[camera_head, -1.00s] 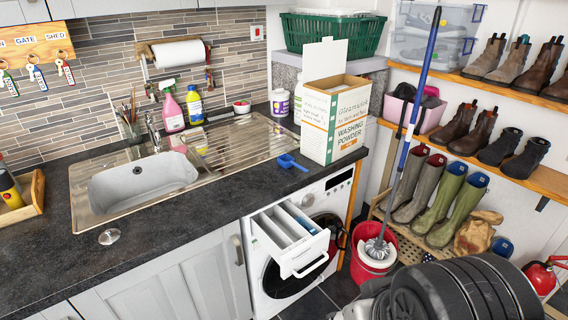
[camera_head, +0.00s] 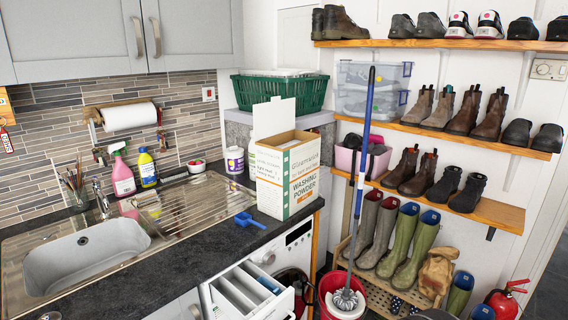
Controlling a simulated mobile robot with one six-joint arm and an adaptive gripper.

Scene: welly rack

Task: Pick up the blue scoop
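The blue scoop (camera_head: 249,220) lies on the dark worktop, in front of the open washing powder box (camera_head: 288,172) and to the right of the sink's drainer. Nothing is touching the scoop from above, and it is in plain sight. My gripper does not show in this view, so I cannot see where it is relative to the scoop.
The washing machine's detergent drawer (camera_head: 246,291) stands pulled out below the worktop edge. A red bucket (camera_head: 335,289) with a blue-handled mop (camera_head: 360,180) stands at its right. Boots fill the rack shelves.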

